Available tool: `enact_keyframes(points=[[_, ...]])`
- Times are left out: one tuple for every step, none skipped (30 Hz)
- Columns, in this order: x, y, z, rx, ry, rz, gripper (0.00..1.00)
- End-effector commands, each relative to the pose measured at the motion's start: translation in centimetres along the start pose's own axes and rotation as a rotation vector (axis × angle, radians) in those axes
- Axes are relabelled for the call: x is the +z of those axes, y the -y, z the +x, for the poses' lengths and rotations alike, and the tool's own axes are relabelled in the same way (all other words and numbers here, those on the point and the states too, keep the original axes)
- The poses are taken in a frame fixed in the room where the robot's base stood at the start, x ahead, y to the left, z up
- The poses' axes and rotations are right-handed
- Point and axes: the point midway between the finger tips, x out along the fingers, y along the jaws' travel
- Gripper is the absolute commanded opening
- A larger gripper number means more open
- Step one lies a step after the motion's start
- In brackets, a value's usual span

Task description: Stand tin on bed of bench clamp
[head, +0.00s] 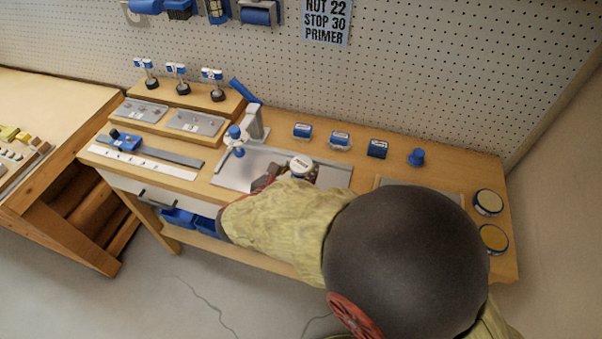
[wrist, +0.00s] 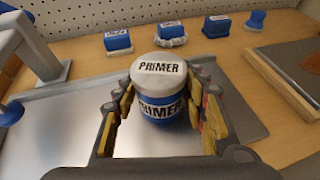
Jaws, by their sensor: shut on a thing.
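The tin (wrist: 160,105) is blue with a white lid, and lid and side both read PRIMER. It stands upright between the fingers of my gripper (wrist: 164,98), which is shut on it. In the head view the tin's white lid (head: 302,163) shows over the right part of the bench clamp's bed (head: 232,174), a flat grey metal plate. I cannot tell whether the tin's base touches the bed. The clamp's grey upright (head: 254,122) and blue-topped spindle (head: 236,140) stand at the bed's left; the upright also shows in the wrist view (wrist: 32,50).
Several blue items, including a labelled block (head: 302,130) and a blue knob (head: 416,157), line the bench behind the bed. Stepped wooden racks (head: 180,95) stand left. The bed's left part is mostly clear.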

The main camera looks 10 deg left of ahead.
Motion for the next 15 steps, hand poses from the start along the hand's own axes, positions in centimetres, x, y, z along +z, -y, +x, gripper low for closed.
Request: enact_keyframes(points=[[-0.01,-0.07,0.03,0.001,0.002,0.002,0.09],[0.06,-0.07,0.00,0.001,0.002,0.003,0.09],[0.13,-0.07,-0.03,0.001,0.002,0.003,0.09],[0.16,-0.08,-0.04,0.001,0.002,0.003,0.09],[0.17,-0.07,-0.05,0.001,0.002,0.003,0.09],[0.17,-0.07,-0.05,0.001,0.002,0.003,0.09],[0.15,-0.07,-0.04,0.001,0.002,0.003,0.09],[0.10,-0.07,-0.02,0.001,0.002,0.003,0.09],[-0.01,-0.07,0.02,0.001,0.002,0.002,0.09],[-0.10,-0.06,0.06,0.001,0.002,0.002,0.09],[-0.18,-0.06,0.09,0.001,0.002,0.002,0.09],[-0.26,-0.06,0.12,0.001,0.002,0.002,0.09],[-0.24,-0.03,0.10,0.001,0.001,0.001,0.44],[-0.20,-0.03,0.08,0.001,0.001,0.001,0.46],[-0.19,-0.03,0.08,0.001,0.001,0.001,0.48]])
